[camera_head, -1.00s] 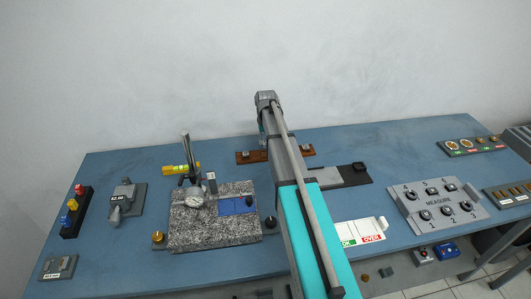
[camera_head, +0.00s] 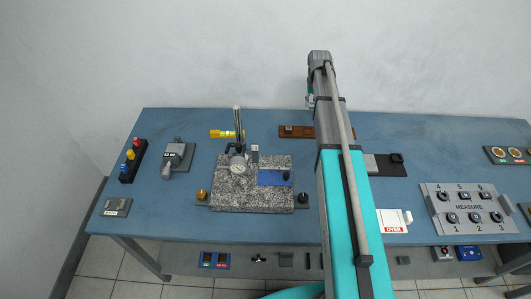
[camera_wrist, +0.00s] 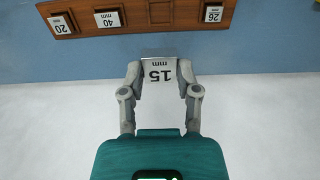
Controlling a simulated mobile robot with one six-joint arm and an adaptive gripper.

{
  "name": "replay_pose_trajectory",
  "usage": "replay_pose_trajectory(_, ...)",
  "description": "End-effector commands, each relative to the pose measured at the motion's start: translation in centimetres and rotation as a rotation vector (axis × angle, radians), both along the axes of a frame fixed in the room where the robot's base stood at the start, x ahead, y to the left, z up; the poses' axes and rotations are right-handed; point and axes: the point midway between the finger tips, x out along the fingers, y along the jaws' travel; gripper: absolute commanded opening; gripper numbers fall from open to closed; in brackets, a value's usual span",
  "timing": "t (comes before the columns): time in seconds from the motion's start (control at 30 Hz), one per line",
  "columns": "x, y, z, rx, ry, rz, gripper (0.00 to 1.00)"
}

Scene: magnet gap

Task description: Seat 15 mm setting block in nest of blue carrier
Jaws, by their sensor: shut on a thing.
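My gripper (camera_wrist: 160,72) is shut on the 15 mm setting block (camera_wrist: 158,75), a pale block with "15 mm" on it, upside down in the wrist view. In the head view my arm covers most of the gripper and the block cannot be made out. The blue carrier (camera_head: 270,179) lies on the right part of the speckled granite plate (camera_head: 235,198), with a dark knob at its right. Its nest is too small to make out. The carrier is left of my arm and nearer the head camera.
The brown rack (camera_wrist: 180,14) holds blocks marked 20, 40 and 26 mm, with a bare recess between. A dial gauge (camera_head: 238,164) on a post stands over the granite plate. A yellow level (camera_head: 226,134) lies behind it.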

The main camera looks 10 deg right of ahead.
Motion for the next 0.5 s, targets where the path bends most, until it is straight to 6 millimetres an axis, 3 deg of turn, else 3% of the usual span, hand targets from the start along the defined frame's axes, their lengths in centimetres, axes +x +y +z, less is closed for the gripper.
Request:
replay_pose_trajectory(0.03, 0.0, 0.0, 1.8, 0.000, 0.000, 0.000, 0.00)
replay_pose_trajectory(0.2, 0.0, 0.0, 4.6, 0.000, 0.000, 0.000, 0.00)
replay_pose_trajectory(0.5, 0.0, 0.0, 8.1, 0.000, 0.000, 0.000, 0.00)
